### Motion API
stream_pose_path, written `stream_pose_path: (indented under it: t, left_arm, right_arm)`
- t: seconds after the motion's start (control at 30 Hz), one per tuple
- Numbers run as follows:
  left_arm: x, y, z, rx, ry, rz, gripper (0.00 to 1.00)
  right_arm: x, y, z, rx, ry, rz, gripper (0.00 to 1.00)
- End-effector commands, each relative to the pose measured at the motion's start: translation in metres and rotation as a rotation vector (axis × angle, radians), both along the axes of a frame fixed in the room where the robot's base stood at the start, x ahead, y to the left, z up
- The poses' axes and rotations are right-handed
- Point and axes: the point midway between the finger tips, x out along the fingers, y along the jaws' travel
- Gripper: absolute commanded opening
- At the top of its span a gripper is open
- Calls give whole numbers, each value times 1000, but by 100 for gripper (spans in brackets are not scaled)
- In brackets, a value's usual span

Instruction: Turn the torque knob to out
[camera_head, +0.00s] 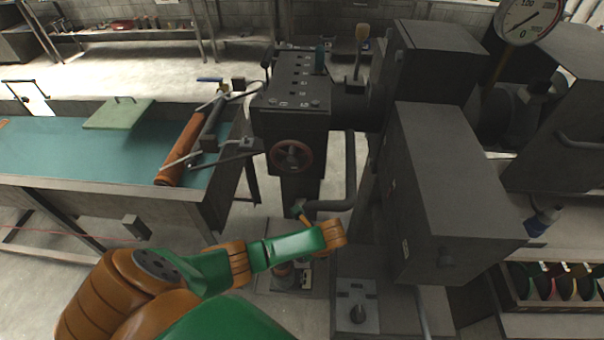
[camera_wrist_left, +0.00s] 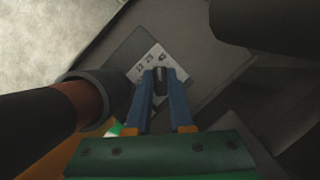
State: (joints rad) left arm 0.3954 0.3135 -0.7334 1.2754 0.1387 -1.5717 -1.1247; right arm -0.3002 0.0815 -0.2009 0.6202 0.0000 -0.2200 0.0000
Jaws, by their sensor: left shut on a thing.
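The torque knob (camera_wrist_left: 157,84) is a small dark knob on a grey plate with a white numbered label (camera_wrist_left: 146,63) in the left wrist view. My left gripper (camera_wrist_left: 158,76) has its two blue fingers closed on either side of the knob. In the head view my green and orange left arm comes in from the lower left, and the small left gripper (camera_head: 299,210) reaches the machine's column below the handwheel. The knob cannot be made out there. Which label mark the knob points to is too small to tell. My right gripper is not in view.
A red-rimmed handwheel (camera_head: 291,156) sits on the machine (camera_head: 300,105) above my gripper. A dark bent pipe (camera_head: 335,205) is close on the right. A large grey box (camera_head: 450,180) stands further right. A teal-topped table (camera_head: 60,150) with an orange roller (camera_head: 180,150) is at left.

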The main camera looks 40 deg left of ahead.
Motion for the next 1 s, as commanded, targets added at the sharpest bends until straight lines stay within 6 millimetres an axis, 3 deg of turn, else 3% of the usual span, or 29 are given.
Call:
stream_pose_path:
  t: [0.5,1.0]
  left_arm:
    - [0,0,0,1,0,456,0]
    - [-1,1,-1,2,1,677,0]
  right_arm:
    - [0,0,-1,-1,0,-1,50]
    - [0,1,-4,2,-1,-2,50]
